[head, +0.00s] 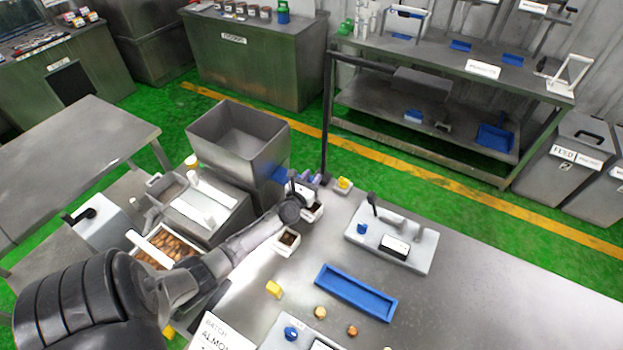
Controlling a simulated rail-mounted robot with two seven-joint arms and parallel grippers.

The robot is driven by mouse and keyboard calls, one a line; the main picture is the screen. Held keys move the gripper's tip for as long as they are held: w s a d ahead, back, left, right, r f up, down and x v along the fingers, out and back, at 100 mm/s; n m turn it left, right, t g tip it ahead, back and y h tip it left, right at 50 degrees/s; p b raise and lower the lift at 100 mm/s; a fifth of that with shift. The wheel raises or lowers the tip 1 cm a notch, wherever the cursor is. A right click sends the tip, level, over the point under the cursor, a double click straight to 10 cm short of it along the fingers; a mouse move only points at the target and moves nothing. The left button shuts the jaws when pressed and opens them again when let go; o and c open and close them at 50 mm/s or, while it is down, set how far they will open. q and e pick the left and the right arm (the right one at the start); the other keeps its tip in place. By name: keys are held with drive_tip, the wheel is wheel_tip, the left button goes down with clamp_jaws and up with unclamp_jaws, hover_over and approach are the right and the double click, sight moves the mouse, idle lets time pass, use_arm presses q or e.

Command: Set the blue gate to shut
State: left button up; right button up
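A blue part (279,173), which looks like the blue gate, shows at the right side of the open steel hopper (238,130). It is small and partly covered, so I cannot tell its setting. My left arm reaches in from the lower left. My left gripper (307,183) is at the arm's far end, just right of the blue part. It is too small and crowded to tell whether it is open or shut, or whether it touches the blue part. My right gripper is not in view.
A dark upright post (326,120) stands just behind my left gripper. Small white cups with dark contents (288,241) sit below the arm. A blue tray (355,292) and a grey lever unit (392,237) are on the steel table, which is clear at right.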

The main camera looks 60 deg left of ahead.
use_arm(q)
clamp_jaws()
drive_tip(key=s+a+b, duration=0.2)
drive_tip(key=a, duration=0.1)
drive_tip(key=a+b, duration=0.1)
drive_tip(key=a, duration=0.1)
drive_tip(key=shift+s+f+b, duration=0.3)
drive_tip(key=shift+s+b, duration=0.05)
drive_tip(key=shift+s, duration=0.05)
drive_tip(key=shift+s+a+r, duration=0.15)
drive_tip(key=shift+a, duration=0.15)
